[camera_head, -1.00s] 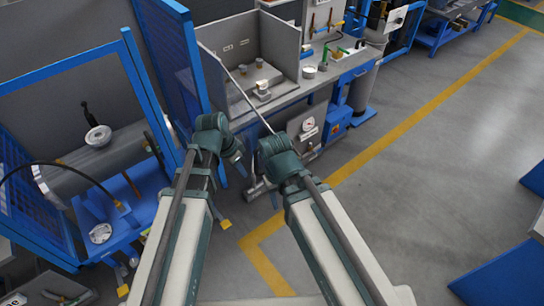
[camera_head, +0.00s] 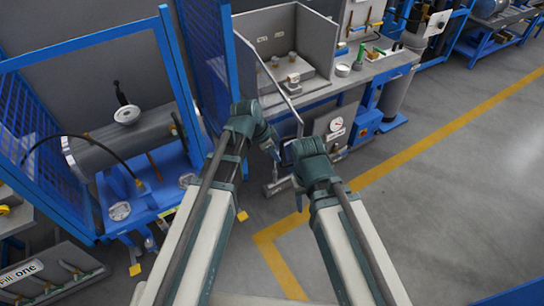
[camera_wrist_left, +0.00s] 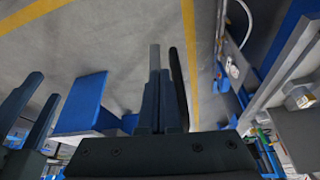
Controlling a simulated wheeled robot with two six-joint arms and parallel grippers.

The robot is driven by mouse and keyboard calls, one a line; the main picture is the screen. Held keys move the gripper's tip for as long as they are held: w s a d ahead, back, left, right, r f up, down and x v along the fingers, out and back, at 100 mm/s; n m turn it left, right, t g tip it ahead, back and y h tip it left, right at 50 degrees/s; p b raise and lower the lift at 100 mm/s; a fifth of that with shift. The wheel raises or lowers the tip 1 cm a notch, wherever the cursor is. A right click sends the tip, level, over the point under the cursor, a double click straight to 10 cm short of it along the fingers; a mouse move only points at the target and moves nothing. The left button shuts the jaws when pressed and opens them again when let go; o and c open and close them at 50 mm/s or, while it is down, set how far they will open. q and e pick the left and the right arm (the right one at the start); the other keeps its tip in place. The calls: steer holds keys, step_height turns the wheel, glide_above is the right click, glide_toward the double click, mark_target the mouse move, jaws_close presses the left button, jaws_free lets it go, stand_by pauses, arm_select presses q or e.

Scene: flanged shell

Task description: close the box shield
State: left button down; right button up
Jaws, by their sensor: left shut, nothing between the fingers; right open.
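The grey box (camera_head: 318,36) stands on the workbench, its inside in view with small metal fittings (camera_head: 292,80) on its floor. A clear shield (camera_head: 258,68) with a pale edge slants along the box's near left side and looks open. My left gripper (camera_head: 272,147) is below the shield's lower end, apart from it as far as I can see. In the left wrist view its fingers (camera_wrist_left: 165,88) are together with nothing between them. My right gripper (camera_head: 299,196) is lower, in front of the bench. Its spread, empty fingers show at the left wrist view's left edge (camera_wrist_left: 30,108).
A blue mesh frame (camera_head: 205,60) stands close left of the box. A blue stand with a grey cylinder (camera_head: 130,140) fills the left. A gauge panel (camera_head: 335,125) is under the bench. Floor (camera_head: 430,200) is free at right.

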arm_select(q)
steer(key=w+d+f+b, duration=0.2)
steer(key=d+f, duration=0.1)
steer(key=d, duration=0.1)
steer(key=shift+w+d, duration=0.15)
steer(key=shift+d, duration=0.2)
arm_select(e)
steer(key=shift+f, duration=1.5)
